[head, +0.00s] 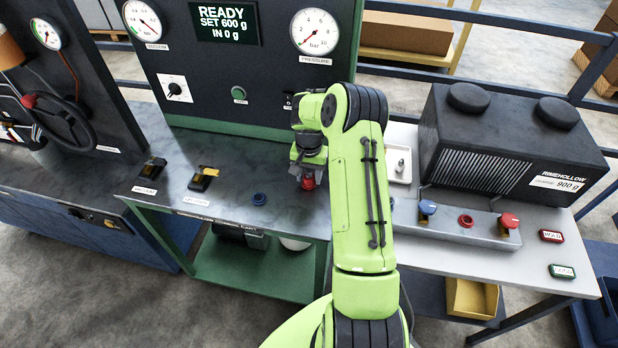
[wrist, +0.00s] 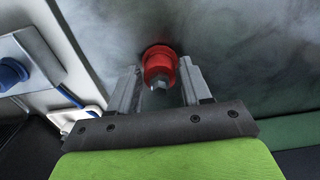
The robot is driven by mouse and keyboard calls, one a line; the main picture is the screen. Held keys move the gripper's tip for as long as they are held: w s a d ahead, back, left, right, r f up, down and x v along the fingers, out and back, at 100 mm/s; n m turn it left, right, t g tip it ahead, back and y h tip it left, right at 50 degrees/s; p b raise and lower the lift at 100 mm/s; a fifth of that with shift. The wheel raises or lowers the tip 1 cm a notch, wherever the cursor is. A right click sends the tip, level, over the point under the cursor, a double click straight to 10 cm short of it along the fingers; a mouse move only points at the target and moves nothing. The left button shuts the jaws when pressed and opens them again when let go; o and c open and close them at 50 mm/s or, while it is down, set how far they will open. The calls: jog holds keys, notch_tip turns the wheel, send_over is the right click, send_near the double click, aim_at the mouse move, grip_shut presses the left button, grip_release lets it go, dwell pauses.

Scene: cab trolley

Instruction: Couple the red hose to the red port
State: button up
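My gripper (wrist: 160,68) points down at the front bench, with one finger on each side of a red fitting (wrist: 160,62) that has a metal tip. The fitting also shows below my gripper in the head view (head: 308,183). It stands on a red ring at the bench surface. The fingers are very close to it; I cannot tell whether they press on it. No hose is clearly visible on it. A red round port (head: 466,221) sits on the grey block of the right-hand trolley, between a blue-topped part (head: 427,208) and a red-topped part (head: 509,220).
A blue ring (head: 259,199) is on the bench left of my gripper. The gauge panel (head: 240,70) rises behind. A black unit (head: 510,140) stands on the white trolley (head: 560,262), with a white tray (head: 399,167) beside it. My arm hides the gap between bench and trolley.

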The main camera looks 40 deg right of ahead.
aim_at(309, 171)
grip_shut()
jog(key=shift+r+p, duration=1.9)
jog(key=shift+r, duration=1.15)
